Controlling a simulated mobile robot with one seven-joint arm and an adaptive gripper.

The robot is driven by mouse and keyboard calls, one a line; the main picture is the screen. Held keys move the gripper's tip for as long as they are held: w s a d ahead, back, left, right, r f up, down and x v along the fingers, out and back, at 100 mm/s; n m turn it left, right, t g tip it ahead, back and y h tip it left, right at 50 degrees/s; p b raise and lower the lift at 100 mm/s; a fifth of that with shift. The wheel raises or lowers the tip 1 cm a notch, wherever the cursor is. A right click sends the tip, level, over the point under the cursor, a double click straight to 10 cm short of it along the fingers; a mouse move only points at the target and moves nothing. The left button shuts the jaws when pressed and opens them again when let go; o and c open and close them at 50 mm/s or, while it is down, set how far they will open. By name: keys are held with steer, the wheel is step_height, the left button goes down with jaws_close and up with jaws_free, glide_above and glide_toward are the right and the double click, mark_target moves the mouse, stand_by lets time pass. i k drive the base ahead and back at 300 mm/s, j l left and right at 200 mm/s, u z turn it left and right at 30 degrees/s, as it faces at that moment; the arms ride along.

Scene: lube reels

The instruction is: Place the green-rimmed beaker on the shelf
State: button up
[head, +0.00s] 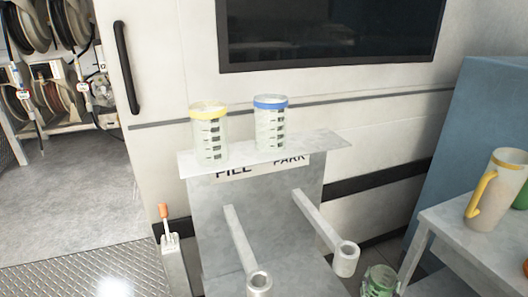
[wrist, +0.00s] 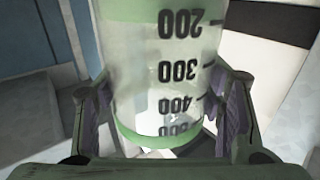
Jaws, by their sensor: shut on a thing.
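The green-rimmed beaker (wrist: 150,75) fills the middle of the wrist view, clear with black volume marks that read upside down. My gripper (wrist: 163,115) is shut on it, one finger against each side. In the head view a green-rimmed beaker (head: 380,283) shows at the bottom edge, partly cut off, below and right of the shelf; my fingers are not clear there. The shelf (head: 328,144) is a thin pale board above a sign. A yellow-rimmed beaker (head: 209,137) stands upright on its left part and a blue-rimmed beaker (head: 270,125) near its middle.
The shelf's right end is bare. Two grey arms ending in rings, a left ring (head: 259,283) and a right ring (head: 345,258), stick out below it. A pale table (head: 450,222) at right holds a jug with a yellow handle (head: 497,190). An orange-handled tool (head: 165,220) stands at left.

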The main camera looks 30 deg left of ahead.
mark_target(316, 140)
steer(key=i+l+u, duration=0.2)
steer(key=l, duration=0.2)
steer(key=l+u, duration=0.2)
steer(key=l, duration=0.15)
steer(key=i+l+u, duration=0.1)
steer(key=l+u, duration=0.15)
steer(key=l, duration=0.2)
